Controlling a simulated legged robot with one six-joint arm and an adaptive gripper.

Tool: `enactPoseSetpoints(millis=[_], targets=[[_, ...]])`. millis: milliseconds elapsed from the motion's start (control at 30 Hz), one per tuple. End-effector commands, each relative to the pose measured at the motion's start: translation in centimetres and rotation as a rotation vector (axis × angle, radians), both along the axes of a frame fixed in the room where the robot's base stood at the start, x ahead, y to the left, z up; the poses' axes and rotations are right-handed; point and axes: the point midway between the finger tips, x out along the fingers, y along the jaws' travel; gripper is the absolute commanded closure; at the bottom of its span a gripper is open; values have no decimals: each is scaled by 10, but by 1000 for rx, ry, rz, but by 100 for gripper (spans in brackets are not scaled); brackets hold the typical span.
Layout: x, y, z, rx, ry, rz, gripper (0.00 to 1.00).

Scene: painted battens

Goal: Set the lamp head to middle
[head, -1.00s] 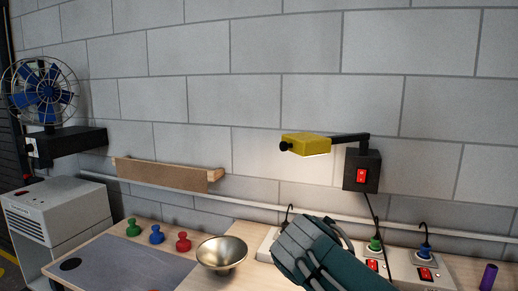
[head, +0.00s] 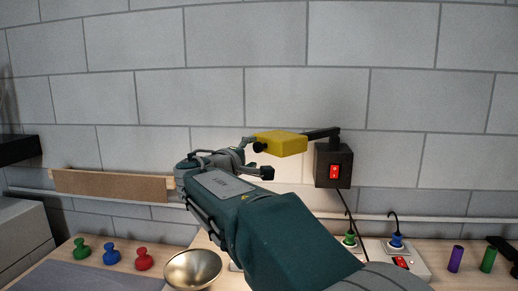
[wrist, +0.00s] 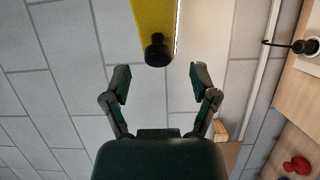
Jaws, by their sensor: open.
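The yellow lamp head (head: 281,143) hangs on a dark arm from a black wall box (head: 333,166) with a red switch (head: 334,172). A black knob (head: 260,147) sticks out of the lamp head's left end. My gripper (head: 257,158) is open, just left of this end. In the wrist view, my gripper (wrist: 158,80) has its two fingers apart, with the knob (wrist: 157,50) just beyond the gap between the fingertips. The yellow lamp head (wrist: 153,15) runs out of the top of that view. Nothing is between the fingers.
Purple and green cylinders (head: 456,259) stand at right.

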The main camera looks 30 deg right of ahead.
Motion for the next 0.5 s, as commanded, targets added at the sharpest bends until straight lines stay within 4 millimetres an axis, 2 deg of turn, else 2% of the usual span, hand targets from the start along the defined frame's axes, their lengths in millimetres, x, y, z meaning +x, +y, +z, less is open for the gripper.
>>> enactPoseSetpoints(millis=[233,500], targets=[[24,-29,0,-2,1,0,24],[32,-46,0,1,1,1,24]])
